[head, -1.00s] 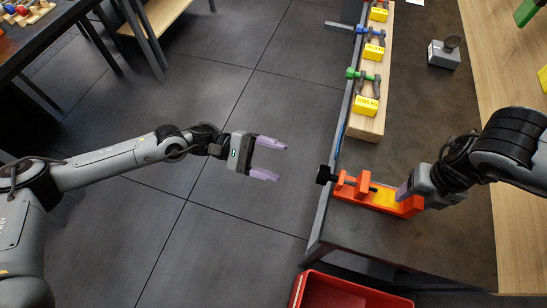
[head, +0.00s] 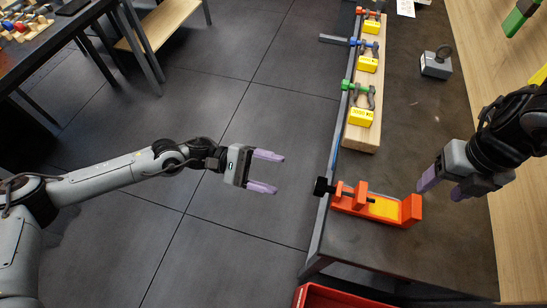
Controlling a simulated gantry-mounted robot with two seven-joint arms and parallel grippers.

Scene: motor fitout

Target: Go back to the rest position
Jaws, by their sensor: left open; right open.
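My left gripper (head: 265,172) is open and empty, with purple fingers, over the floor left of the bench. My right gripper (head: 440,187) is open over the dark bench top, just right of the orange vise. Its purple fingers point left and down, and nothing shows between them. The orange vise (head: 412,210) sits at the bench's near left part, with a yellow piece (head: 385,207) in its bed and a black knob (head: 322,187) at its left end. The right gripper appears apart from the vise.
A wooden block (head: 362,138) along the bench's left edge carries red, blue and green handled parts with yellow labels. A grey weight (head: 436,63) stands farther back. A red bin (head: 335,297) is below the bench's front. Another table (head: 60,38) stands at upper left. The floor between is clear.

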